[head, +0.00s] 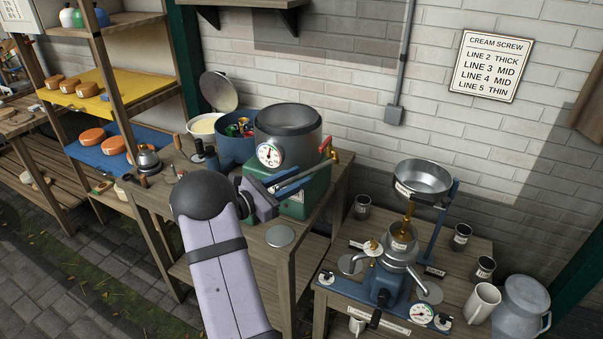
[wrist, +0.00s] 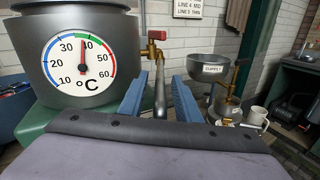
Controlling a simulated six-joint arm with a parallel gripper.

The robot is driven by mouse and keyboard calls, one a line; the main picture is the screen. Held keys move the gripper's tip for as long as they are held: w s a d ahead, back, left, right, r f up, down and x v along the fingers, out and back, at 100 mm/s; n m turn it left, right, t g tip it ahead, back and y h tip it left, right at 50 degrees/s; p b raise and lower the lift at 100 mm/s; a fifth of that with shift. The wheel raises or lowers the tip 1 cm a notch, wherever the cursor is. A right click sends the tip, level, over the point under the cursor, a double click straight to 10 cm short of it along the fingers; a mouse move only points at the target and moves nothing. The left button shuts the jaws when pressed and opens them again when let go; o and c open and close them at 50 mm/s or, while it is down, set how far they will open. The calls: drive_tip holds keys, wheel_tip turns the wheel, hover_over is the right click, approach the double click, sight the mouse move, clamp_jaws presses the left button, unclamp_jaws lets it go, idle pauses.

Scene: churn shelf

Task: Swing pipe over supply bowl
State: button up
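The pipe (wrist: 160,92) is a metal tube with a brass fitting and a red handle (wrist: 157,35). In the head view its red-handled valve (head: 327,145) is at the right side of the steel vat (head: 290,128). My gripper (wrist: 159,80) is open, with one blue finger on each side of the pipe in the wrist view. I see gaps beside the pipe, and contact cannot be told. In the head view my gripper (head: 306,178) is in front of the vat's green base. The supply bowl (head: 424,180) is a wide steel bowl to the right, labelled SUPPLY in the wrist view (wrist: 207,68).
The vat's round dial (wrist: 78,65) is close to the left finger. A blue separator (head: 385,283) stands under the supply bowl on the lower right table, among small cups. A white mug (head: 482,302) and grey can (head: 522,305) are further right. Open space separates vat and bowl.

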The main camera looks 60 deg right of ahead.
drive_tip(key=shift+x, duration=1.15)
drive_tip(key=shift+c, duration=0.5)
clamp_jaws()
drive_tip(key=shift+s, duration=0.1)
drive_tip(key=s+a+n+t+h+b, duration=0.1)
drive_tip(key=s+n+t+b, duration=0.5)
drive_tip(key=t, duration=0.3)
drive_tip(key=shift+s+h+b, duration=0.3)
drive_tip(key=shift+s+b, duration=0.1)
drive_tip(key=shift+b, duration=0.3)
drive_tip(key=shift+a+t, duration=0.1)
drive_tip(key=shift+t, duration=0.3)
